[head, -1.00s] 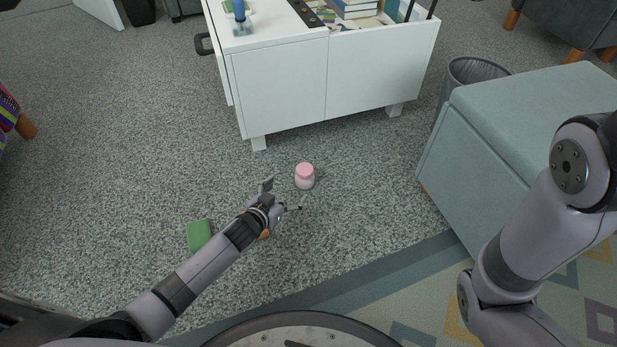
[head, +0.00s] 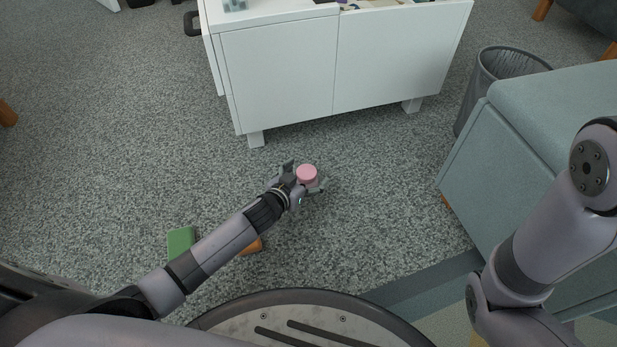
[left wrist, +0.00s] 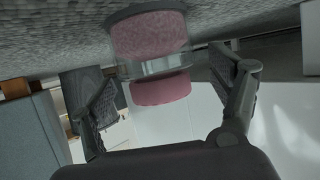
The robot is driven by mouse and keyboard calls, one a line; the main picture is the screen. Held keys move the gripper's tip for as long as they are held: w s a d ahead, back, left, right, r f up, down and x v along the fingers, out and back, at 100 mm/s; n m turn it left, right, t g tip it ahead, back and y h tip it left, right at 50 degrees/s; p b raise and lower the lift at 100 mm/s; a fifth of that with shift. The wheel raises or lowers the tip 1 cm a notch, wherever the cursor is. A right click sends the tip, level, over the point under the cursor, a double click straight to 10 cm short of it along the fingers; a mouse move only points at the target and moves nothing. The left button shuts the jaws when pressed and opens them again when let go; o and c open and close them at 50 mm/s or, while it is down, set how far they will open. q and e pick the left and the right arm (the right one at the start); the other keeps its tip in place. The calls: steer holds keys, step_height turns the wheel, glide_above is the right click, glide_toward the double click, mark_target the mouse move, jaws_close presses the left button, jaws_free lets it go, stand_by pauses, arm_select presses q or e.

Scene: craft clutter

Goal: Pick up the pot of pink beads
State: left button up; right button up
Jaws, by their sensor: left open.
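The pot of pink beads (head: 307,173) stands on the grey carpet in front of the white cabinet, its round pink lid facing up in the head view. My left gripper (head: 304,179) is open, with one finger on each side of the pot. In the left wrist view the pot (left wrist: 150,38) appears upside down between the two fingers of my left gripper (left wrist: 165,100); its clear wall and pink contents show. I cannot tell whether either finger touches it. Of my right arm only links show at the right; its gripper is out of view.
A white cabinet (head: 280,75) stands behind the pot. A green block (head: 180,242) and a partly hidden orange thing (head: 251,247) lie near my left arm. A grey-blue ottoman (head: 540,130) and a mesh bin (head: 505,68) stand at the right. Carpet left of the pot is clear.

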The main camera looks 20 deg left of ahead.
arm_select(q)
steer(key=shift+w+d, duration=0.1)
steer(key=shift+w, duration=0.05)
steer(key=c, duration=1.3)
steer(key=shift+r, duration=0.1)
